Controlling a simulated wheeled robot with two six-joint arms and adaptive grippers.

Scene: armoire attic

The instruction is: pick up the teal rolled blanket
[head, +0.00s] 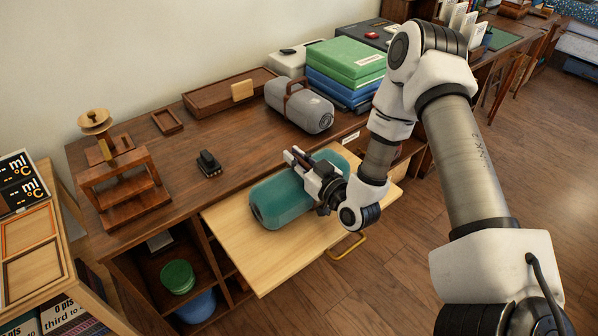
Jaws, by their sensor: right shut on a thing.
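The teal rolled blanket (278,203) lies on a light wooden pull-out board (265,262) at the front of the dark desk. My right gripper (305,168) reaches in from the right and is shut on the blanket near its middle. The gripper and wrist cover part of the roll, and its far end shows beyond them. I cannot tell whether the roll is lifted off the board. My left gripper is not in view.
On the dark desk (228,145) stand a grey cylindrical case (300,105), green and blue boxes (345,62), a small black object (208,163) and a wooden press (122,178). Open shelves below hold a green round container (177,277). Floor is clear at right.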

